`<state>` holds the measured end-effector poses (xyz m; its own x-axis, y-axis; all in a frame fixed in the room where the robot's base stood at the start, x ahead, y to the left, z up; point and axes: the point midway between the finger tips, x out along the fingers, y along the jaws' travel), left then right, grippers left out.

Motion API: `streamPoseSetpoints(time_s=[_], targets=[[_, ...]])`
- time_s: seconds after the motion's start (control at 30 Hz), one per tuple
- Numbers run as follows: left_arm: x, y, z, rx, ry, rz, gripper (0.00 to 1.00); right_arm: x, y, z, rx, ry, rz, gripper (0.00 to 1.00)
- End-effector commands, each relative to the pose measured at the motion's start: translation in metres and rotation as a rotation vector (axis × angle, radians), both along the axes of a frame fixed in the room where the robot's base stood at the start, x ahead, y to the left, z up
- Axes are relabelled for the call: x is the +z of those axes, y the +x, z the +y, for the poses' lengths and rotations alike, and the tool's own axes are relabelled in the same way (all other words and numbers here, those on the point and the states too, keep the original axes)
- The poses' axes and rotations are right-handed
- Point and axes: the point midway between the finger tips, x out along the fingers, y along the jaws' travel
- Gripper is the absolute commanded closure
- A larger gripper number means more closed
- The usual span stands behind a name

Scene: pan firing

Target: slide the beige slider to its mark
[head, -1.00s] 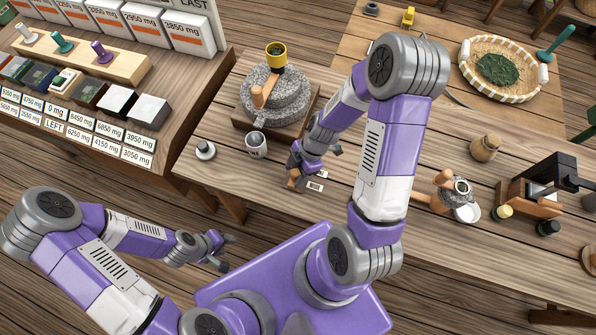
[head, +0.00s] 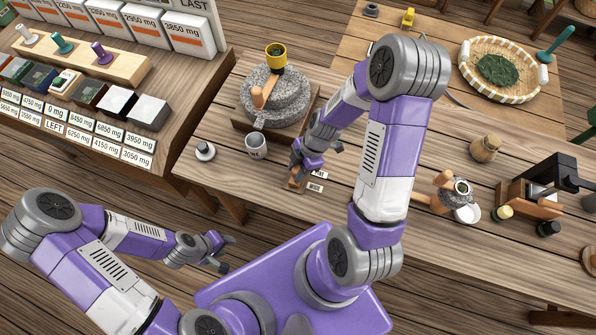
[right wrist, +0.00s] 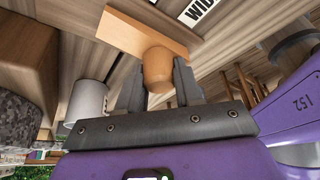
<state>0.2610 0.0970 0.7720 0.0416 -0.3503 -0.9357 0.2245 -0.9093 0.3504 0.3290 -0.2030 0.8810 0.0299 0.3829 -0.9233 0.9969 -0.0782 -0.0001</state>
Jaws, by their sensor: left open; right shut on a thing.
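A tan wooden block with a round knob, which looks like the beige slider (head: 296,185), lies near the front edge of the table, under my right gripper (head: 301,164). In the right wrist view, the gripper (right wrist: 160,88) is shut on the knob (right wrist: 157,70), one finger on each side. The flat block (right wrist: 128,30) shows beyond it. Two small printed labels lie just right of it in the head view, the upper one (head: 319,174) and the lower one (head: 315,188). I cannot tell which is its mark. My left gripper (head: 226,252) is open and empty, off the table's front.
A grey cup (head: 256,147) and a stone mill (head: 276,95) stand left of and behind the right gripper. A small round weight (head: 205,151) is further left. A clay jar (head: 485,149) and a wooden-handled pot (head: 450,190) are to the right.

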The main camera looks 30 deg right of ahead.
Motion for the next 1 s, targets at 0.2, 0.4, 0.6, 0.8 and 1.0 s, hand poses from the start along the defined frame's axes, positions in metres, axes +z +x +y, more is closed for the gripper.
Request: streamPoseSetpoints(time_s=[0.2, 0.4, 0.6, 0.8, 1.0], targets=[[-0.001, 0.0, 0.0, 0.0, 0.0, 0.0, 0.57, 0.0, 0.007, -0.008, -0.003, -0.002, -0.004, 0.96], [-0.003, 0.0, 0.0, 0.0, 0.0, 0.0, 0.57, 0.0, 0.013, -0.014, -0.003, -0.003, -0.004, 0.96], [-0.005, 0.0, 0.0, 0.0, 0.0, 0.0, 0.57, 0.0, 0.018, -0.02, -0.003, -0.003, -0.006, 0.96], [-0.006, 0.0, 0.0, 0.0, 0.0, 0.0, 0.57, 0.0, 0.023, -0.026, -0.003, -0.003, -0.006, 0.96], [-0.007, 0.0, 0.0, 0.0, 0.0, 0.0, 0.57, 0.0, 0.025, -0.029, -0.003, -0.003, -0.004, 0.58]])
